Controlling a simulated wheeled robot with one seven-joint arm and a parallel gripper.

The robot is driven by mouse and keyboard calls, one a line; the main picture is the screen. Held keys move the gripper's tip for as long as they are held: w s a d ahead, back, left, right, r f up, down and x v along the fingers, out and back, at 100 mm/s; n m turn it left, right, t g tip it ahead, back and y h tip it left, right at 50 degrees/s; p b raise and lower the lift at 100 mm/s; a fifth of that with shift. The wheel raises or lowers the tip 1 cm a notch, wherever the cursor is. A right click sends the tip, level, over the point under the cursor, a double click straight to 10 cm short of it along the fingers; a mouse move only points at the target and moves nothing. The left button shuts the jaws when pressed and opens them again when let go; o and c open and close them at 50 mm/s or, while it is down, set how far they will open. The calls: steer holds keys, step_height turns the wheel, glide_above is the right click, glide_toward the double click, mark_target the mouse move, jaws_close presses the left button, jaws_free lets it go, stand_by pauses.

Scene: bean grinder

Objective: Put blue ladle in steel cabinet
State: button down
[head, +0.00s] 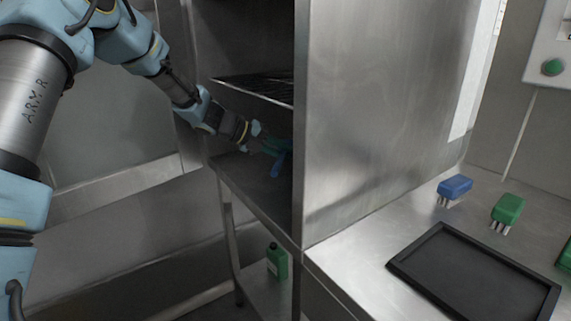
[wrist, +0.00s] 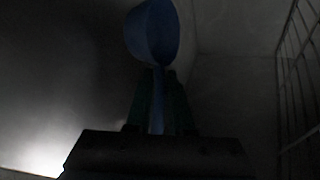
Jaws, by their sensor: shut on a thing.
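The steel cabinet (head: 370,110) stands in the middle of the head view, with an open front and inner shelves. My gripper (head: 270,146) reaches inside it, between an upper dark rack and a lower shelf (head: 245,180). The blue ladle (head: 279,163) is at the fingertips above that lower shelf; I cannot tell whether it touches it. In the wrist view my gripper (wrist: 158,115) is shut on the ladle's handle, with the round blue bowl (wrist: 153,32) beyond the fingers. The cabinet's side wall hides part of the inside.
The upper rack (head: 255,88) lies just above my gripper. A green bottle (head: 277,261) stands on a low shelf below. On the counter at right are a black tray (head: 475,280), a blue brush-like block (head: 455,187) and a green one (head: 508,209). The cabinet's inside is dark.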

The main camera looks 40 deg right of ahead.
mark_target(285, 176)
steer(key=shift+d+f, duration=0.15)
steer(key=shift+f, duration=1.7)
steer(key=c, duration=1.1)
jaws_free()
steer(key=shift+f, duration=0.1)
steer(key=v, duration=1.2)
